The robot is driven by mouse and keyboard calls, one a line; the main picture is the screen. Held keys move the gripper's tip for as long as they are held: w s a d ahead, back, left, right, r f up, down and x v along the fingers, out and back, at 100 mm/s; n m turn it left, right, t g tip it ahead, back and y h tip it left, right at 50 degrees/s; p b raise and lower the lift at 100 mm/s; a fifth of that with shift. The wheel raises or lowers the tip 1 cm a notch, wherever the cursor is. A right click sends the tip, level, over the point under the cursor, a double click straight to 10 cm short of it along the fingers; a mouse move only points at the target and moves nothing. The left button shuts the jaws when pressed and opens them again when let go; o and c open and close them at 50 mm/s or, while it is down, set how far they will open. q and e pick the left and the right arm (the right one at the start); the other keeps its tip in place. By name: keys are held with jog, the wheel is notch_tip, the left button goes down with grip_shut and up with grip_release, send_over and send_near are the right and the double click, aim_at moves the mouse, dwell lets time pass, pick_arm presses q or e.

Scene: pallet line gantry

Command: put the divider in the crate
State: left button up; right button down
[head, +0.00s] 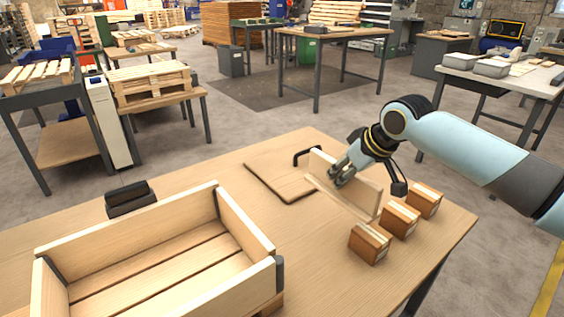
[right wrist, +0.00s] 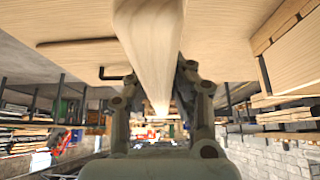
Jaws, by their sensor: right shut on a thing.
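The divider (head: 364,194) is a pale wooden board held on edge at the right part of the table. My right gripper (head: 343,176) is shut on its upper edge, near the middle. In the right wrist view the divider (right wrist: 150,45) runs between the two fingers of my right gripper (right wrist: 158,88). I cannot tell whether its lower edge touches the table. The open wooden crate (head: 246,222) stands at the front left, well apart from the divider. Its visible floor is bare slats. My left gripper is not in view.
Three small brown boxes (head: 369,243) stand in a row right of the divider. A black object (head: 130,198) sits behind the crate. The tabletop (head: 305,240) between crate and boxes is clear.

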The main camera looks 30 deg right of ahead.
jog(key=shift+w+d+r, duration=0.1)
jog(key=shift+w+r, duration=0.1)
jog(key=shift+r, duration=0.05)
jog(key=w+a+r+n+y, duration=0.1)
jog(key=w+a+r+n, duration=0.1)
jog(key=a+r, duration=0.6)
jog(key=w+a+r+n+y, duration=0.1)
jog(key=w+a+r+n, duration=0.15)
jog(key=a+r, duration=0.5)
jog(key=s+a+r+n+g+y, duration=0.2)
jog(key=s+a+r+n, duration=0.3)
jog(key=s, duration=0.5)
jog(key=shift+s+a+r+g+y, duration=0.3)
jog(key=shift+a+r+g+y, duration=0.1)
jog(key=shift+a+r+y, duration=0.2)
